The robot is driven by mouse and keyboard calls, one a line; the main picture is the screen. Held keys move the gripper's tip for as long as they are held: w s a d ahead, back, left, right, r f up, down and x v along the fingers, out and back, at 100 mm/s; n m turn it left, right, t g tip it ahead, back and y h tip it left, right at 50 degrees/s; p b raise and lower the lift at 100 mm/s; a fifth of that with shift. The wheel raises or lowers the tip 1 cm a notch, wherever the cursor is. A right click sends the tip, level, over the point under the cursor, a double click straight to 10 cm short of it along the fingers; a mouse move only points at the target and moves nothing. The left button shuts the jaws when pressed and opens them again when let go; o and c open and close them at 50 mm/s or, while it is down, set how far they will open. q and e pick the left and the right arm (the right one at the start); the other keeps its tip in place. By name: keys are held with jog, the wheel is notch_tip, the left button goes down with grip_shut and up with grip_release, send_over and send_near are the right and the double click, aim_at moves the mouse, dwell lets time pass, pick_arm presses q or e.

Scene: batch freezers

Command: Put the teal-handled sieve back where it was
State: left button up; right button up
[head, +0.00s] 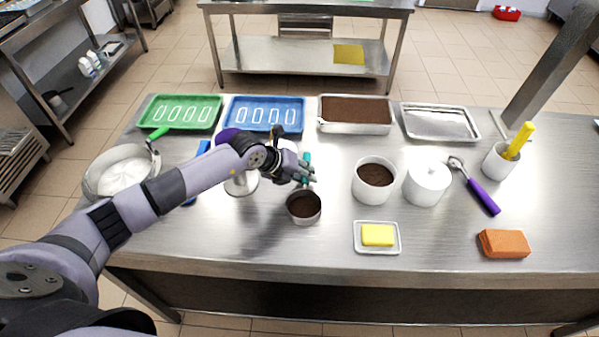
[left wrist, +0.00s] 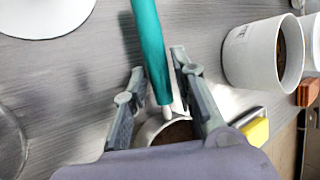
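The teal-handled sieve stands near the table's middle, its teal handle (head: 306,164) pointing away from the front edge. Its round metal cup (head: 291,212) holds dark brown powder. In the left wrist view the teal handle (left wrist: 152,45) runs down to the cup (left wrist: 146,133), which is partly hidden by my gripper. My left gripper (head: 308,176) is at the handle. In the left wrist view its fingers (left wrist: 160,68) straddle the handle, with a narrow gap on the right side, and look open. My right gripper is not in view.
A white tub of brown powder (head: 369,194), a lidded white pot (head: 427,186) and a butter dish (head: 360,247) stand to the right. Behind are a green tray (head: 150,113), a blue tray (head: 234,118) and metal trays. A purple-handled tool (head: 484,198) lies right. The front middle is clear.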

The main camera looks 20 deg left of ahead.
pick_arm(q)
jog(key=b+v, duration=0.2)
jog(key=v, duration=1)
jog(key=shift+r+b, duration=0.2)
jog(key=shift+b, duration=0.15)
jog(key=shift+w, duration=0.1)
